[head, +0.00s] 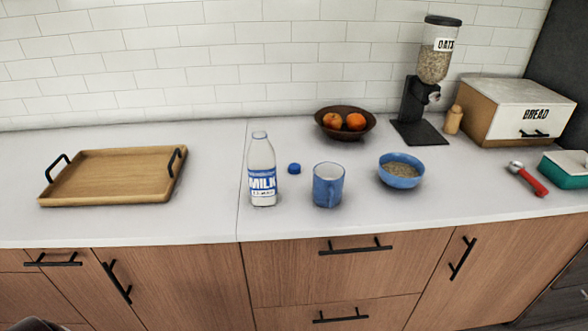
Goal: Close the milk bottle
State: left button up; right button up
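A clear milk bottle (262,172) with a blue and white MILK label stands upright on the white counter, near the middle. Its top is open, with no cap on it. A small blue cap (294,168) lies on the counter just right of the bottle, apart from it. Neither of my grippers shows in the head view. A dark rounded shape at the bottom left corner may be part of my arm, but no fingers are visible there.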

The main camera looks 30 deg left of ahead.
aim_at(260, 156)
jog(key=i+l+u, duration=0.1)
jog(key=u, duration=0.55)
jog(key=i+l+u, duration=0.15)
jog(key=l, duration=0.25)
jog(key=i+l+u, duration=0.1)
jog(key=l, duration=0.3)
jog(key=i+l+u, duration=0.15)
jog(key=l, duration=0.25)
jog(key=i+l+u, duration=0.15)
jog(key=l, duration=0.25)
jog(key=l+u, duration=0.1)
jog(key=l, duration=0.35)
